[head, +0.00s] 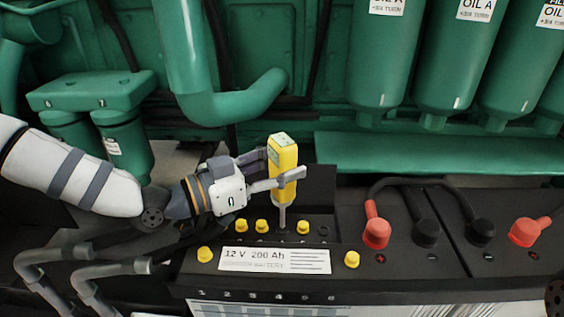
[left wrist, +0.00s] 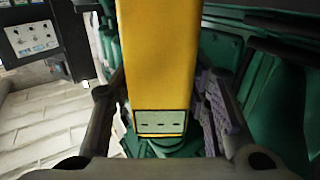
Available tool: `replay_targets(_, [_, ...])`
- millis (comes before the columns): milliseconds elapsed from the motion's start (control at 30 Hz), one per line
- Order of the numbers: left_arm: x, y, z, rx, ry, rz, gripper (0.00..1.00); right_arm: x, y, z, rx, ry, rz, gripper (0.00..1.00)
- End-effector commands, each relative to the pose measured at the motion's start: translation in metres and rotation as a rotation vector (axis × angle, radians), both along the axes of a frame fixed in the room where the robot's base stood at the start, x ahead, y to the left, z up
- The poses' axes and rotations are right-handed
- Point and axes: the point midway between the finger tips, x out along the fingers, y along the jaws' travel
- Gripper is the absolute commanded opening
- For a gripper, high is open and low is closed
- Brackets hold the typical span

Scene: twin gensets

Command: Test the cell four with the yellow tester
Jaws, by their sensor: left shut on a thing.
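The yellow tester (head: 283,165) stands upright, its thin grey probe pointing down at the battery (head: 330,285). My left gripper (head: 283,178) is shut on the tester's body. In the left wrist view the yellow tester (left wrist: 160,60) fills the middle, with a small display at its lower end, between the fingers. The probe tip meets the row of cells between two yellow caps (head: 261,226) (head: 303,227); I cannot tell how deep it sits. Another yellow cap (head: 240,226) is in this row. The numbers 1 to 6 mark the battery's front.
Yellow caps (head: 205,254) (head: 352,259) sit at both ends of the battery's label (head: 274,260). Red terminal covers (head: 376,232) and black cables are to the right. Green engine pipes (head: 230,100) and filters (head: 455,60) stand behind. Grey rails (head: 95,270) are at lower left.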

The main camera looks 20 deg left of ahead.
Motion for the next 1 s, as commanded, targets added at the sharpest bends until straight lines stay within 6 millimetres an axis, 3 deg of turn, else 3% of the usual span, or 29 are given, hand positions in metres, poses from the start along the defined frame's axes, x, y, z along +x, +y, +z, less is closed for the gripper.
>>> replay_targets(1000, [0.0001,-0.0001,-0.0073,-0.001,-0.001,0.0,0.09,-0.0027,0.0,-0.0031,0.0,0.009,0.0,0.4])
